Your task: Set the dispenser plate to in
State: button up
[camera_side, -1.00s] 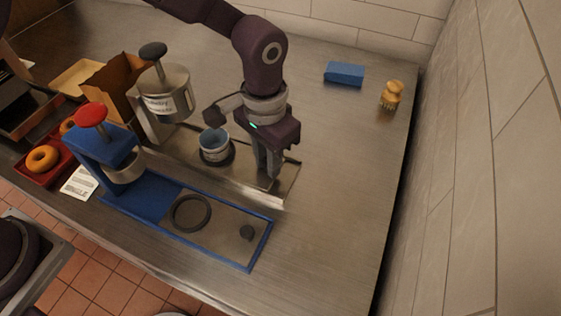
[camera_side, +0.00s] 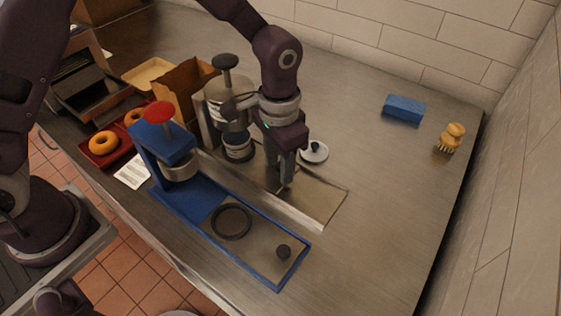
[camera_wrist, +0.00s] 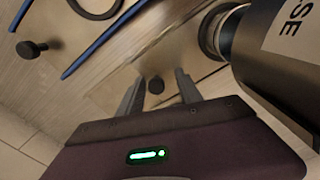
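Two dispensers stand on the counter. The steel dispenser (camera_side: 228,100) has a black knob on top. A cup (camera_side: 237,148) is on its plate, close under the dispenser's body. My gripper (camera_side: 285,180) is low over that track, right of the cup. In the wrist view my gripper (camera_wrist: 158,90) has its fingers apart, with the black plate knob (camera_wrist: 156,85) between them and gaps on both sides. The blue dispenser (camera_side: 165,145) has a red knob. Its plate (camera_side: 258,243), with a dark ring and a small knob, extends to the front right.
A white disc with a dark knob (camera_side: 314,152) lies behind my gripper. A blue sponge (camera_side: 404,109) and a brush (camera_side: 450,138) are at the back right. The right side of the counter is clear.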

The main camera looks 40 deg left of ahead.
notch_tip(320, 180, up, 7)
jog(key=shift+r, duration=0.1)
dwell(0.3)
jog(key=a+r+m+t, duration=0.1)
jog(key=a+r+t, duration=0.1)
jog(key=r, duration=0.3)
jog(key=a+r+t, duration=0.2)
jog(key=a+r, duration=0.2)
jog(key=r, duration=0.2)
jog(key=a+r+m+t, duration=0.1)
jog(key=a+r+t, duration=0.1)
jog(key=r, duration=0.4)
jog(key=shift+w+a+m+t, duration=0.1)
jog(key=shift+a+m+t, duration=0.2)
jog(key=shift+a+t, duration=0.15)
jog(key=s+a+f+n, duration=0.1)
jog(key=s+a+n, duration=0.2)
jog(key=s, duration=0.7)
jog(key=s+a+f+n+g, duration=0.1)
jog(key=s+a+f+n, duration=0.1)
jog(key=s, duration=0.9)
jog(key=shift+a+f+n, duration=0.25)
jog(key=shift+a+n, duration=0.45)
jog(key=shift+n, duration=0.3)
